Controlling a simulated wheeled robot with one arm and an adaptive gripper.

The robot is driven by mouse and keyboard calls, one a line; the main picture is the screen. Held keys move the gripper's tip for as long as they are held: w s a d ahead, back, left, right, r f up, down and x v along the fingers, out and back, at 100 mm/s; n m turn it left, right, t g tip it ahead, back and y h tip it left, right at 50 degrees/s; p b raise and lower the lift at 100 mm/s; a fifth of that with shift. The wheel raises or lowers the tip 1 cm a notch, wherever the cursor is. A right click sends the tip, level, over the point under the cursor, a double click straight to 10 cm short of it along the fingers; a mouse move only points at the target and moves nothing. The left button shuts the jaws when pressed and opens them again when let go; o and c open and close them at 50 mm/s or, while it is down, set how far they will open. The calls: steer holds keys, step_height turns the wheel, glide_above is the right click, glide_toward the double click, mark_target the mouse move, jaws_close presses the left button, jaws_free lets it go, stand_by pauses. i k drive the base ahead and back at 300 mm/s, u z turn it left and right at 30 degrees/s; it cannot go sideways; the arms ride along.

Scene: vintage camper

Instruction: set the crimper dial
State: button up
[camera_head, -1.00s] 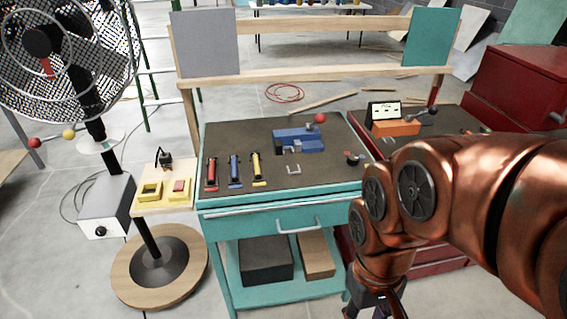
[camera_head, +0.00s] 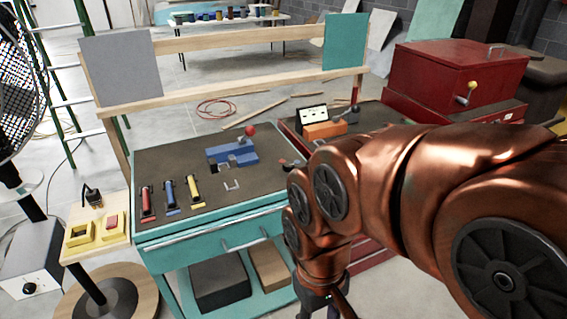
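No dial that I can clearly read as the crimper's shows. An orange device (camera_head: 324,130) with a white panel (camera_head: 313,113) stands on the red cart, with a dark lever by it. A blue bench device (camera_head: 232,153) with a red ball lever (camera_head: 248,130) sits on the teal cart. Red (camera_head: 147,204), blue (camera_head: 170,194) and yellow (camera_head: 194,191) hand tools lie to its left. My gripper (camera_head: 324,306) hangs low in front of the teal cart, cut off by the bottom edge. Its fingertips do not show, and it is apart from these devices.
The teal cart (camera_head: 215,224) has a drawer handle facing me. A red cabinet (camera_head: 436,80) stands at the right, partly behind my copper arm. Floor shows beyond.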

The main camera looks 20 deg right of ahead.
mark_target(288, 167)
steer(key=u, duration=2.3)
steer(key=k, duration=1.05)
steer(key=z, duration=1.05)
steer(key=i, duration=0.5)
